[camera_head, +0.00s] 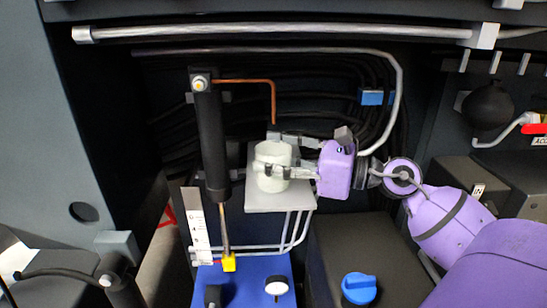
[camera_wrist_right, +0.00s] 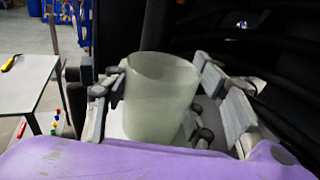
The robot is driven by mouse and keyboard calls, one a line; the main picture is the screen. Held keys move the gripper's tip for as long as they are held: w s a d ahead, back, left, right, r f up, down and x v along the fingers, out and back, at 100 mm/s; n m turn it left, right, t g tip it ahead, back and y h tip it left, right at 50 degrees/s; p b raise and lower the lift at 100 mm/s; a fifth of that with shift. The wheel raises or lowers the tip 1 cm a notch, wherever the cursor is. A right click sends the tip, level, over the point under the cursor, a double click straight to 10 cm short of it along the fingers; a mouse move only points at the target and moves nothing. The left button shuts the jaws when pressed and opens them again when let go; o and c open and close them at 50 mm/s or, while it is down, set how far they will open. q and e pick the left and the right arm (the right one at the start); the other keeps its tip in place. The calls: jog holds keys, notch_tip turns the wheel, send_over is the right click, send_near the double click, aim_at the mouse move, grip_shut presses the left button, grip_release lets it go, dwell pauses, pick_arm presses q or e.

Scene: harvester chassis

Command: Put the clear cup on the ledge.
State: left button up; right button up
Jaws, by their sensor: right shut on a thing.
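The clear cup (camera_head: 271,168) is pale, whitish and see-through, and stands upright over a small light-grey ledge (camera_head: 280,203) in the head view. My right gripper (camera_head: 272,172) reaches in from the right and is shut on the cup, with fingers on both sides of it. In the right wrist view the cup (camera_wrist_right: 160,97) sits between the fingers of the right gripper (camera_wrist_right: 160,110), open end up. I cannot tell whether the cup's base touches the ledge.
A black cylinder with a rod (camera_head: 212,150) stands just left of the ledge. A copper pipe (camera_head: 273,100) comes down behind the cup. Below are a blue block (camera_head: 250,275), a small gauge (camera_head: 276,287) and a black tank with a blue cap (camera_head: 358,288). A grey hose curves behind my right wrist.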

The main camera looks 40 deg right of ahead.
jog(key=o, duration=1.2)
jog(key=shift+f, duration=0.1)
jog(key=shift+c, duration=0.2)
jog(key=shift+r, duration=0.3)
jog(key=b+v, duration=0.2)
jog(key=v, duration=1)
jog(key=shift+f, duration=0.1)
